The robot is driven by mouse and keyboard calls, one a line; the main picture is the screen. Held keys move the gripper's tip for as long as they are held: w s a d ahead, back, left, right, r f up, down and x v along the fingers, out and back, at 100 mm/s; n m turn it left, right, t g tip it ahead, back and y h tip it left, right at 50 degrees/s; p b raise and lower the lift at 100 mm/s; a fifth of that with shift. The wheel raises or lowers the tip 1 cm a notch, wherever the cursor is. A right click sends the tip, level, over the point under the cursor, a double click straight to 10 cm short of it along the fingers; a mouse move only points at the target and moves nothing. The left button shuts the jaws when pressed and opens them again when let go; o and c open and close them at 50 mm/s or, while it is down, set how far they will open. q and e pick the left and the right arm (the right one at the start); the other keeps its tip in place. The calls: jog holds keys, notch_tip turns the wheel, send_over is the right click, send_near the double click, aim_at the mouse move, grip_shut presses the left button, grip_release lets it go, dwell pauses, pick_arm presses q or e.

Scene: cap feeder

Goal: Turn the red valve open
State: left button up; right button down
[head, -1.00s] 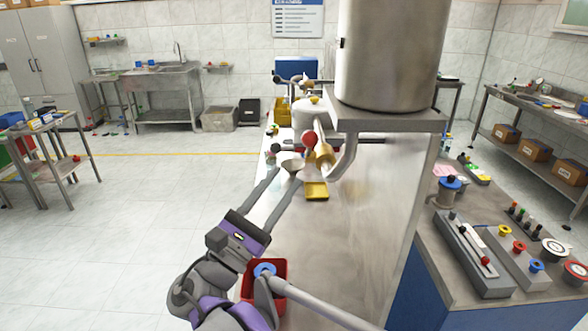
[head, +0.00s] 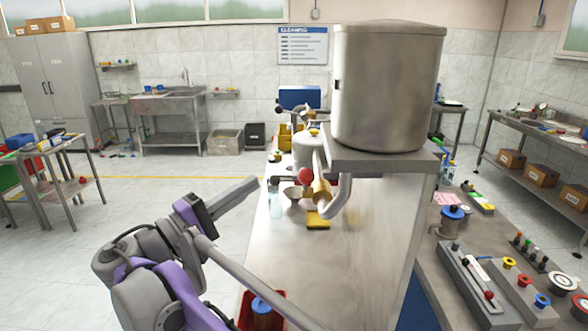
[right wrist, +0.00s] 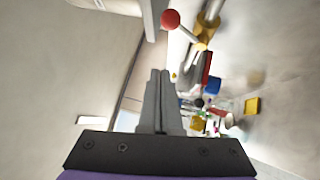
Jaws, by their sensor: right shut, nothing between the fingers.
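The red valve knob (head: 305,175) is a red ball on a short lever. It sits up and left of the brass valve body (head: 322,190), on the pipe below the steel tank (head: 388,85). In the right wrist view the red knob (right wrist: 170,19) shows at the top on a pale lever running to the brass body (right wrist: 203,35). My right gripper (head: 255,182) is left of the valve, apart from it, with its fingers together and empty. Its shut fingers (right wrist: 160,75) also show in the right wrist view, below the knob. My left gripper is not in view.
A yellow block (head: 318,220) lies on the steel bench (head: 340,255) below the valve. A small bowl (head: 293,192) and a clear bottle (head: 274,202) stand nearby. A red bin (head: 245,312) is at the near edge. A control panel (head: 470,285) is at right.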

aim_at(305, 184)
jog(key=w+d+r+m, duration=0.1)
jog(key=w+d+m, duration=0.2)
jog(key=d, duration=0.5)
jog(key=shift+r+g+p, duration=0.3)
jog(key=shift+r+p, duration=0.05)
jog(key=shift+p, duration=0.05)
jog(key=shift+w, duration=0.1)
dwell(0.4)
jog(key=shift+d, duration=0.15)
